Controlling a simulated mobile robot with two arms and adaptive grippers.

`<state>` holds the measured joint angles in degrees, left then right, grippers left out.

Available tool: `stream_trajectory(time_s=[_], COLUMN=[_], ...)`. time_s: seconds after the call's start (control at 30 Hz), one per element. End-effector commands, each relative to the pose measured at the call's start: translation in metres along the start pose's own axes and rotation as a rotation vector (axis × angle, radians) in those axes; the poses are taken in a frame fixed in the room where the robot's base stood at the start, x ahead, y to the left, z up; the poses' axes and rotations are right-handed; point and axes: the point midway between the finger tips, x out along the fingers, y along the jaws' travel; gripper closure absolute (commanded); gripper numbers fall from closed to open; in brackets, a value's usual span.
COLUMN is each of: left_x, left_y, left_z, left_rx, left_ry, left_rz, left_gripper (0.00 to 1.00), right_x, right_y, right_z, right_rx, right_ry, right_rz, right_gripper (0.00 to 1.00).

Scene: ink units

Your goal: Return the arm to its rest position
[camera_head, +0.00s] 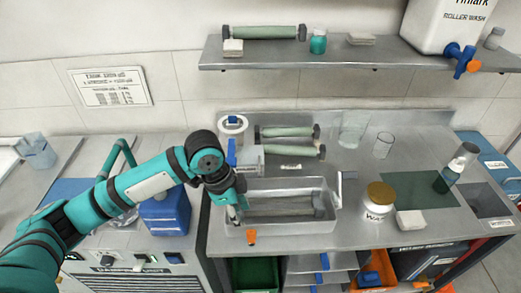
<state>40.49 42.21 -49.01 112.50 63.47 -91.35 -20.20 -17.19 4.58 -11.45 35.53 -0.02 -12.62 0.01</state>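My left arm (135,188) is teal with dark joints and reaches in from the left. Its dark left gripper (238,208) points down at the left end of a metal tray (318,226). The fingers are small and partly overlap the tray rim, so their opening and any contact are unclear. A dark grey-green roller (285,207) lies inside the tray. My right gripper is not in view.
Two green rollers (290,151) lie behind the tray. A lidded jar (378,201), glass beakers (383,145) and a bottle (455,168) stand to the right. A blue container (165,214) is below the arm. A shelf (345,56) overhangs the bench.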

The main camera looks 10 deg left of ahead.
Motion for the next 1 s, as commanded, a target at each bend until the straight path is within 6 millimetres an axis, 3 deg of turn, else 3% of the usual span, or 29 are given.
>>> stream_trajectory(time_s=[0.23,0.4,0.53,0.67,1.0], left_x=[0.013,0.043,0.056,0.062,0.064], left_y=[0.014,0.055,0.084,0.104,0.14], left_z=[-0.007,-0.027,-0.028,-0.007,0.068], left_rx=[-0.01,-0.106,-0.283,-0.498,-0.886], left_ry=[0.024,0.119,0.193,0.218,0.136], left_rz=[0.0,-0.03,-0.079,-0.136,-0.259], left_gripper=[0.65,0.65,0.65,0.65,0.65], right_x=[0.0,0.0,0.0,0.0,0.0], right_y=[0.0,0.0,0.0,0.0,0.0], right_z=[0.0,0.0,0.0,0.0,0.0], right_rx=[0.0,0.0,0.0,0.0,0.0], right_ry=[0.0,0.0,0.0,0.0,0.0], right_rz=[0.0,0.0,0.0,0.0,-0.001], right_gripper=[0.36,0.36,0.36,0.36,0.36])
